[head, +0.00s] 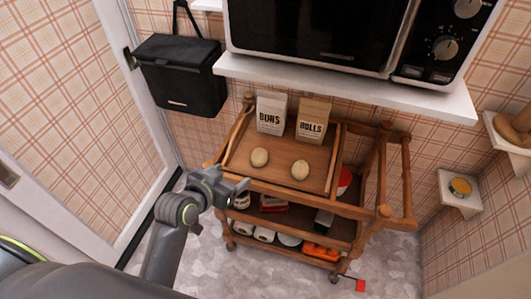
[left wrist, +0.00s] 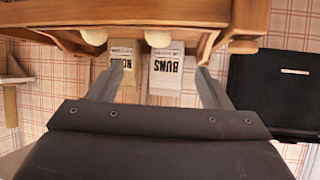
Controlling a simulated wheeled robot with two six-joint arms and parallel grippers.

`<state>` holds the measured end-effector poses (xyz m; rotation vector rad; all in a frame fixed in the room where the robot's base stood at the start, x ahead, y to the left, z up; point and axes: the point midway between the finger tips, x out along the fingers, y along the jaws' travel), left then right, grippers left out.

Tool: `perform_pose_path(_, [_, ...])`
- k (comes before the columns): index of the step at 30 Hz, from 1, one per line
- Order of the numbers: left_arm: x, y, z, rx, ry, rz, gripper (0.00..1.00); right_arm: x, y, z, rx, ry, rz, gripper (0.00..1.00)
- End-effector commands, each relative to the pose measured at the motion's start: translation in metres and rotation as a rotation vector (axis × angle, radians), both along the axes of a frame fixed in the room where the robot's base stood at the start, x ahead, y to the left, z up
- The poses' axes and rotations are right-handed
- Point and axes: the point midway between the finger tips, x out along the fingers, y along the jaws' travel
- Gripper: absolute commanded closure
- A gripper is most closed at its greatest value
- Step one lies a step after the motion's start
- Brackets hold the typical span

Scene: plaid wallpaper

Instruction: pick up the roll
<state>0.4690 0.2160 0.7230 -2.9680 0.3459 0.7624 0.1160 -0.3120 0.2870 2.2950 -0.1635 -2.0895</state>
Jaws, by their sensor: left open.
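Two pale, rounded pieces of bread lie on the wooden cart's top tray (head: 280,184). The right one, a roll (head: 300,170), lies in front of the bag marked ROLLS (head: 312,121). The left one, a bun (head: 259,157), lies in front of the bag marked BUNS (head: 271,113). My left gripper (head: 241,186) is open and empty at the tray's front left edge, apart from both. The upside-down left wrist view shows the roll (left wrist: 95,36) and the bun (left wrist: 158,38), partly hidden by the tray's edge, beyond the open fingers (left wrist: 160,72). My right gripper is not in view.
A microwave (head: 350,35) stands on a white shelf (head: 350,88) above the cart's back. Wooden rails and posts (head: 381,165) rise at the cart's right. Lower shelves hold paper rolls (head: 264,234) and other goods. A black bag (head: 180,75) hangs at the back left.

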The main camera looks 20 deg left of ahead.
Motion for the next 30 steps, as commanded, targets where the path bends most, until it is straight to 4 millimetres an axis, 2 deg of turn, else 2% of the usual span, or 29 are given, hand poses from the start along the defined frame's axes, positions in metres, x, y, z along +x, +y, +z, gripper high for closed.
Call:
perform_pose_path(1, [0.011, -0.003, -0.007, -0.002, -0.003, 0.000, 0.28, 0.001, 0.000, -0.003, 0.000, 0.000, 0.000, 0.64])
perform_pose_path(7, [0.046, -0.011, -0.026, -0.002, -0.003, 0.000, 0.28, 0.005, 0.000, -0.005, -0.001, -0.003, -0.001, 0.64])
perform_pose_path(12, [0.071, -0.017, -0.040, -0.001, -0.003, 0.000, 0.28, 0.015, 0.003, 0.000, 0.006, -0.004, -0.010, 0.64])
perform_pose_path(23, [0.094, -0.024, -0.053, -0.002, -0.004, 0.000, 0.28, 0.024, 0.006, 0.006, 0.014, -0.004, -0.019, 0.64])
perform_pose_path(30, [0.121, -0.032, -0.069, -0.001, -0.003, 0.001, 0.28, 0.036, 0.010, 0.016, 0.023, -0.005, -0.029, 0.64])
